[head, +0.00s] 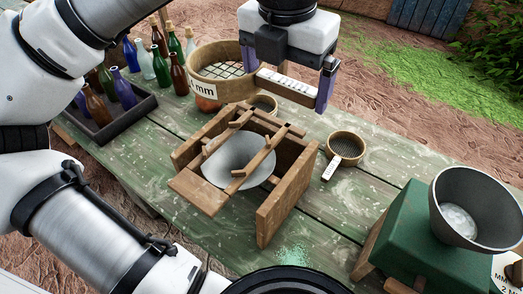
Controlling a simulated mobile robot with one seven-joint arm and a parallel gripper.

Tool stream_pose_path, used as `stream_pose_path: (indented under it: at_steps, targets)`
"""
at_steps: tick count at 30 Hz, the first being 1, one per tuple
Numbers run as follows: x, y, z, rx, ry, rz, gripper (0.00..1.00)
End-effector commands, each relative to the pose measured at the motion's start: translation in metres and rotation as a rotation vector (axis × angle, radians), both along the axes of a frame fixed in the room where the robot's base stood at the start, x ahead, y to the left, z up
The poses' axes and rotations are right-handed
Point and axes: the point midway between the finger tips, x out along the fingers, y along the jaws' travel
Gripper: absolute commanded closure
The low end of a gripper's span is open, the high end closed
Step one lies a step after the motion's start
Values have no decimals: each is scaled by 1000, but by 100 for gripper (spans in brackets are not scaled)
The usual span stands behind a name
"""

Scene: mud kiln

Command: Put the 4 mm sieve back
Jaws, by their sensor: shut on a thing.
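A large round sieve (222,57) with a wooden rim, coarse wire mesh and a label ending in "mm" is at the top centre; its number cannot be made out clearly. My gripper (288,84) is shut on a wooden piece with a white strip at the sieve's right side, apparently its handle. A smaller sieve (346,147) lies to the right, and another small round one (263,103) is partly hidden behind the wooden stand.
A wooden stand (285,196) with a grey funnel (240,160) fills the table's middle. A dark tray (122,131) of bottles stands left. A green block (415,232) with a grey bowl (483,205) stands right. The green table (375,180) is bare around the smaller sieve.

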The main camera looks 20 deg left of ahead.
Motion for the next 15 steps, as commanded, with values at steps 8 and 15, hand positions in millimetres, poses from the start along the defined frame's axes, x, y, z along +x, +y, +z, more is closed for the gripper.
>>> stream_pose_path:
  at_steps: [8,15]
  targets:
    - [0,0,-82,-2,1,-1,33]
    - [0,0,-127,-1,-1,-2,33]
